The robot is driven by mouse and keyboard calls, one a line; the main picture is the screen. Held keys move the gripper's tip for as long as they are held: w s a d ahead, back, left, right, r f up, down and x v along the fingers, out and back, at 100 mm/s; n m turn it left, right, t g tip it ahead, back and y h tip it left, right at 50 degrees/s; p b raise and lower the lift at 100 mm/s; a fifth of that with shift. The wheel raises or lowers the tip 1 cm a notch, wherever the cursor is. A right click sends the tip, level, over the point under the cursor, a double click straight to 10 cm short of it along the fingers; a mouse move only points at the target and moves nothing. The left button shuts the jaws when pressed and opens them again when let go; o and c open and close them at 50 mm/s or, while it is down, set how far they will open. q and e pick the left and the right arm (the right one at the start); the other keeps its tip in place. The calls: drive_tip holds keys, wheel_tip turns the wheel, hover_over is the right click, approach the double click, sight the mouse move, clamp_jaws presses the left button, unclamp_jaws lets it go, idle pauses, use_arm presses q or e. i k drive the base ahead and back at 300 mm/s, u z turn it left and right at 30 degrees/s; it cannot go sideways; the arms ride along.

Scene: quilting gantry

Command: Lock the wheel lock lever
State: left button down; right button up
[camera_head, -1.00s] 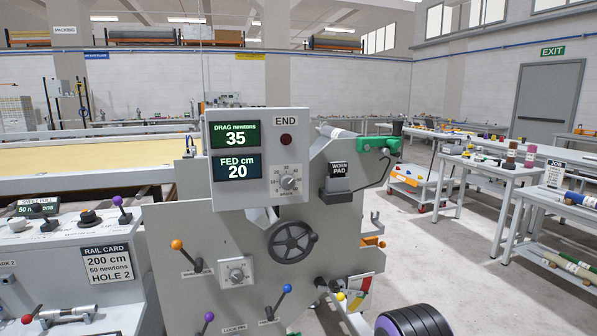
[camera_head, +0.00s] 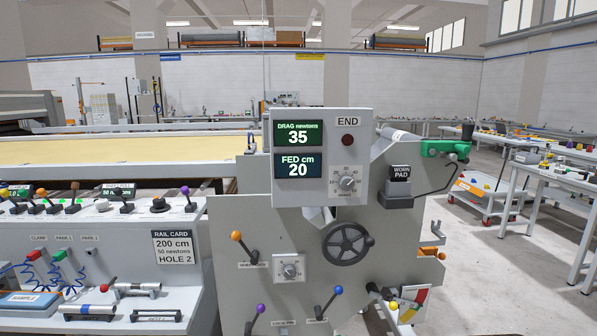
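A grey machine panel (camera_head: 235,290) stands in front of me with a black handwheel (camera_head: 347,243) on it. Left of the handwheel is an orange-knobbed lever (camera_head: 237,236), tilted up to the left, above a small label that I cannot read surely. Lower down are a purple-knobbed lever (camera_head: 260,308) and a blue-knobbed lever (camera_head: 338,290), both tilted up to the right. I cannot tell from the labels which one is the wheel lock lever. Neither of my grippers shows.
A display box (camera_head: 322,205) reads drag 35 newtons and fed 20 cm, with a dial (camera_head: 347,183) and a dark END lamp (camera_head: 347,139). A console (camera_head: 130,240) with levers and a rail card (camera_head: 176,247) stands left. Floor (camera_head: 480,270) is open at right.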

sight(236, 236)
drive_tip(key=k, duration=0.5)
drive_tip(key=u, duration=1.05)
drive_tip(key=i, duration=1.1)
drive_tip(key=z, duration=1.95)
